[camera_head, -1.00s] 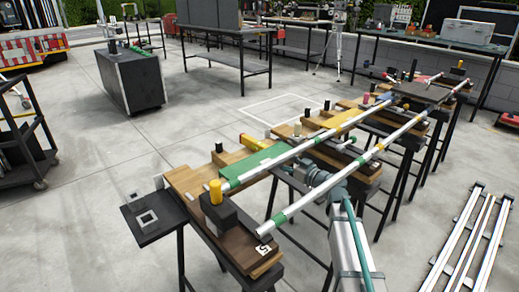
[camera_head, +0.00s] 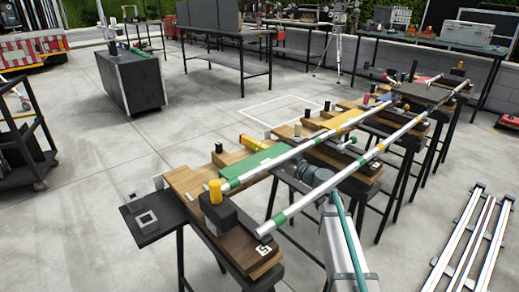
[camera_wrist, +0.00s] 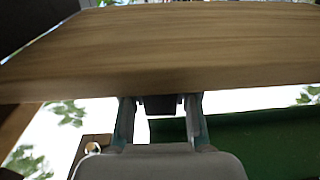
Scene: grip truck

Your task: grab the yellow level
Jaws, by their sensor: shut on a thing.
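A slim yellow-orange bar (camera_head: 254,144), which looks like the yellow level, lies at the back end of the green cloth (camera_head: 262,162) on the near wooden bench in the head view. It cannot be made out in the wrist view. My gripper (camera_wrist: 160,110) has its two fingers on either side of a small dark block (camera_wrist: 164,104), under the edge of a wooden board (camera_wrist: 160,60). What the dark block belongs to is hidden. In the head view my gripper is by the green cloth, partly covered by the silver pipe.
Two long silver pipes (camera_head: 420,118) run across the benches, one passing over my arm. A yellow cylinder (camera_head: 215,191) stands on a black block at the near end. Silver rails (camera_head: 468,240) lie right.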

